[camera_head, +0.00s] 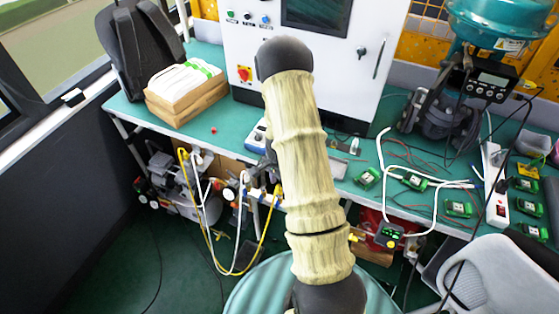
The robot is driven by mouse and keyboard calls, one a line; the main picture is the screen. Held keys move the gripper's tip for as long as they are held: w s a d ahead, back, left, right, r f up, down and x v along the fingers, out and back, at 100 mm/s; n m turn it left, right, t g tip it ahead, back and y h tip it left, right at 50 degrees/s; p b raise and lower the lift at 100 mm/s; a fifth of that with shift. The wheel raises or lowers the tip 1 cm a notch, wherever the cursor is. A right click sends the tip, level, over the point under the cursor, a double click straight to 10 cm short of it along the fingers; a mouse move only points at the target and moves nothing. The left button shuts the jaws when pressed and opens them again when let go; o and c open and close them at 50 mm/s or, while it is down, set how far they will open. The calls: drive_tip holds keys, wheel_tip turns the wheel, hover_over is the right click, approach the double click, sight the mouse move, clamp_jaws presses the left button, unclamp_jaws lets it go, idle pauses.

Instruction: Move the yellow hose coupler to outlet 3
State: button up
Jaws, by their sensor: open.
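A yellow hose (208,243) hangs in a loop below the front edge of the workbench. Its left end rises to the compressor area, and its right side rises to a row of small fittings (252,194) beside my arm. Which fitting is the yellow coupler, and which is outlet 3, is too small to tell. A white hose (239,225) hangs at the same fittings. My arm stands in the middle of the view and covers part of the bench edge and the area right of the fittings.
The green workbench (225,142) carries a white control cabinet (345,85), a cardboard box (187,97), a power strip (495,185) and several green boards. A compressor (180,185) stands below left. A grey chair (490,275) is at lower right. Floor at lower left is mostly clear.

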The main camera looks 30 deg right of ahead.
wheel_tip(320, 180, up, 13)
drive_tip(key=shift+f+b, duration=0.15)
drive_tip(key=shift+b, duration=0.15)
idle(0.5)
drive_tip(key=s+a+r+n+t+p, duration=0.1)
drive_tip(key=s+a+r+n+t, duration=0.1)
drive_tip(key=s+a+r+n, duration=0.9)
drive_tip(key=s+a+n, duration=0.1)
drive_tip(key=a+n, duration=0.1)
drive_tip(key=n, duration=0.1)
drive_tip(key=shift+s+r+n+t, duration=0.2)
drive_tip(key=shift+r+n+t, duration=0.1)
drive_tip(key=shift+n, duration=0.1)
drive_tip(key=shift+a, duration=0.1)
